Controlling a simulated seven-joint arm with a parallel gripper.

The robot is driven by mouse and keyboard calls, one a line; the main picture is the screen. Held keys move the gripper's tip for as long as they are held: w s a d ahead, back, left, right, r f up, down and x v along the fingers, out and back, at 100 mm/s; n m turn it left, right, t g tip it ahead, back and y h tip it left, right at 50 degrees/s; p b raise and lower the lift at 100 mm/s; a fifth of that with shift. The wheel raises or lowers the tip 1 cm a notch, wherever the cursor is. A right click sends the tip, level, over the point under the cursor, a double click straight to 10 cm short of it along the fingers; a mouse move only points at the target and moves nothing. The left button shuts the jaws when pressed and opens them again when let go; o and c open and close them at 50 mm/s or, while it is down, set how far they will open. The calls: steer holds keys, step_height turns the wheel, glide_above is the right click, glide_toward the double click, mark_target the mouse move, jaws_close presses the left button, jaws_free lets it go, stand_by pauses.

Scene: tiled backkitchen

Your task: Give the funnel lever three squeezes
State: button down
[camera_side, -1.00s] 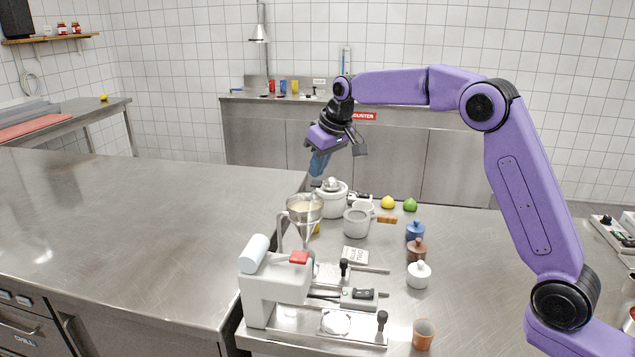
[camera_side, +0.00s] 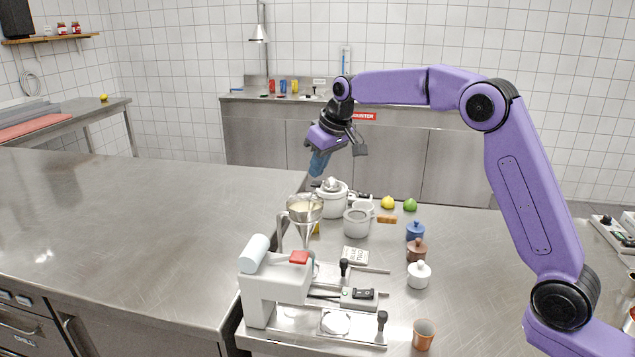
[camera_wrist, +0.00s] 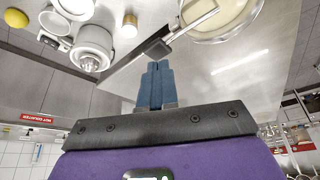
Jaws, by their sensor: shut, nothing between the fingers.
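A pale lever arm (camera_wrist: 194,22) reaches from the bowl's rim to a dark grey end pad (camera_wrist: 156,48). My gripper (camera_side: 318,174) points down, behind and above the funnel in the side view. In the wrist view my gripper's blue fingers (camera_wrist: 158,66) are together and empty, with their tips just below the pad. I cannot tell whether they touch it.
The white press machine (camera_side: 272,284) is in front. Small lidded jars (camera_side: 418,275), a lemon (camera_side: 387,202), a lime (camera_side: 410,205) and an orange cup (camera_side: 423,336) are to the right. The left counter (camera_side: 130,220) is clear.

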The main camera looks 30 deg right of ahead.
steer(key=shift+f, duration=1.2)
steer(key=shift+r, duration=2.2)
step_height(320, 180, up, 4)
steer(key=shift+f, duration=3)
steer(key=shift+f, duration=1.2)
steer(key=shift+r, duration=2.2)
